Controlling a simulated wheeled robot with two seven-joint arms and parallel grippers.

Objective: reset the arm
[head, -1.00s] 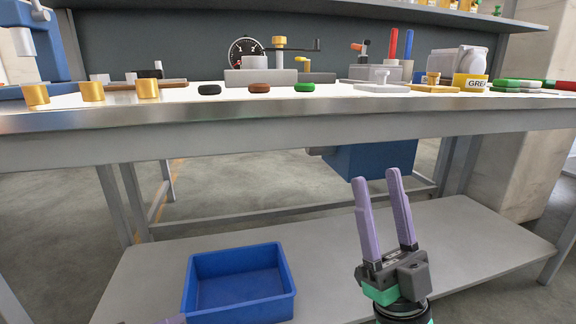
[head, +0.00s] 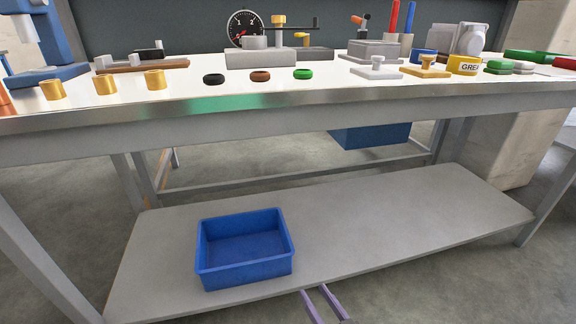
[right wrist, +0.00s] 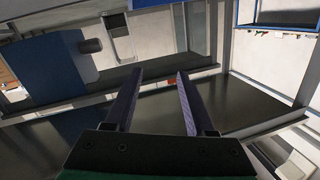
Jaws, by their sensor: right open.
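My right gripper (head: 322,304) shows only by its purple fingers at the bottom edge of the head view. The fingers are apart and nothing is between them. In the right wrist view the same gripper (right wrist: 160,90) has its two purple fingers spread and empty, with shelf and frame surfaces beyond. In the head view it is low, in front of the lower shelf (head: 400,225) and to the right of a blue bin (head: 245,280). My left gripper does not show.
The workbench (head: 300,120) crosses the view. On it stand gold cylinders (head: 105,84), black, brown and green rings (head: 260,76), a dial gauge (head: 245,28), a yellow pot (head: 464,65) and a blue press (head: 40,50). The lower shelf is clear right of the bin.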

